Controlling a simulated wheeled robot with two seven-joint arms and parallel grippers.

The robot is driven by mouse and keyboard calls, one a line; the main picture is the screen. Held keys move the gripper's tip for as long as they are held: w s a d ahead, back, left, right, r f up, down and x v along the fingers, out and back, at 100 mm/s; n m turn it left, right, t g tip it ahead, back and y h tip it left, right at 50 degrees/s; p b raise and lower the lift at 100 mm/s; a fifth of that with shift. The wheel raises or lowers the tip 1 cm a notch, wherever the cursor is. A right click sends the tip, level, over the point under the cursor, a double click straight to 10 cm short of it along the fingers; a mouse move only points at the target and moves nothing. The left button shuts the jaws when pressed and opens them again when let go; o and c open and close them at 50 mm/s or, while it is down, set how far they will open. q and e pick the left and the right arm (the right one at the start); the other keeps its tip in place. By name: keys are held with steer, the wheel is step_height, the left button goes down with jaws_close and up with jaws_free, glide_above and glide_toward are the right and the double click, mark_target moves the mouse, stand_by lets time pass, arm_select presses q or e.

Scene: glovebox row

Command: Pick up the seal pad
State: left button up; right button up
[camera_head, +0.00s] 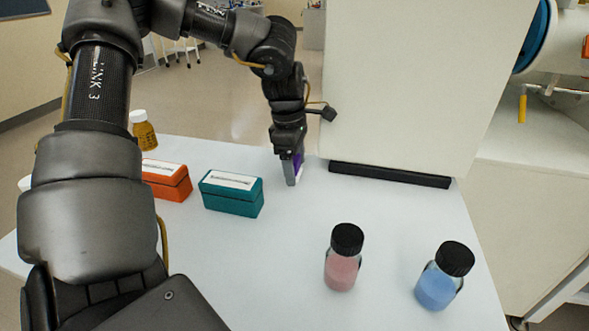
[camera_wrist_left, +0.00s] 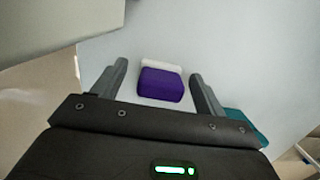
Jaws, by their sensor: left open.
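The seal pad appears to be the small purple block with a white edge (camera_wrist_left: 161,86), lying on the pale table. In the head view its purple side (camera_head: 299,161) shows only partly, behind my left gripper. My left gripper (camera_head: 292,172) points down at the table near the white cabinet. In the left wrist view the fingers of my left gripper (camera_wrist_left: 160,92) are open, with the pad between them in the picture and gaps on both sides. I cannot tell how far down the fingers reach around it. My right gripper is not in view.
A teal box (camera_head: 232,198) and an orange box (camera_head: 168,184) stand left of the gripper. An amber bottle (camera_head: 145,134) is farther left. Pink (camera_head: 341,270) and blue (camera_head: 437,288) bottles stand at the front. A white cabinet (camera_head: 415,80) with a black strip (camera_head: 390,175) rises close right.

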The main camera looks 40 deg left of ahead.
arm_select(q)
steer(key=shift+f, duration=0.25)
steer(key=c, duration=1.1)
steer(key=shift+c, duration=0.2)
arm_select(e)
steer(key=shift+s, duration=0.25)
arm_select(q)
steer(key=shift+r, duration=0.1)
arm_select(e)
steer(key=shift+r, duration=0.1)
